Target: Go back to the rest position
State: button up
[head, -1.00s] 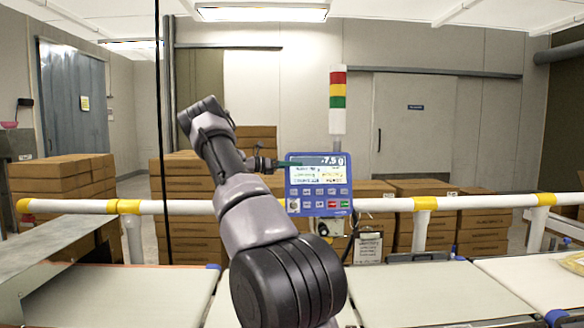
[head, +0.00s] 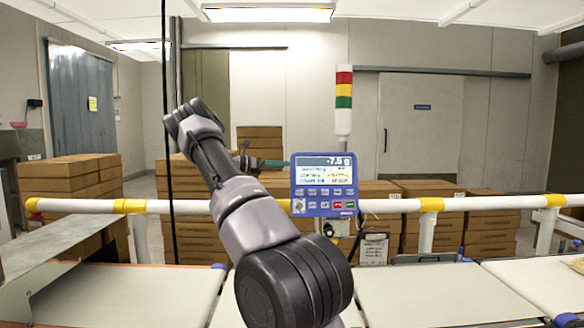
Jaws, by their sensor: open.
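My arm rises from the bottom centre of the head view and bends up to the left. My gripper (head: 276,163) shows small and partly hidden at the end of the arm, pointing right, just left of the blue display panel (head: 323,186). Its fingers look greenish and are open, with nothing seen between them. I cannot tell how far it is from the panel. The panel's screen reads -7.5 g.
White conveyor belts (head: 440,291) run across the front. A white rail (head: 385,206) with yellow joints stands behind them. Stacked brown boxes (head: 66,176) fill the floor beyond. A red, yellow and green signal tower (head: 343,95) stands above the panel. A dark vertical line crosses at left.

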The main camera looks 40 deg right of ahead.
jog(key=shift+v, duration=1.15)
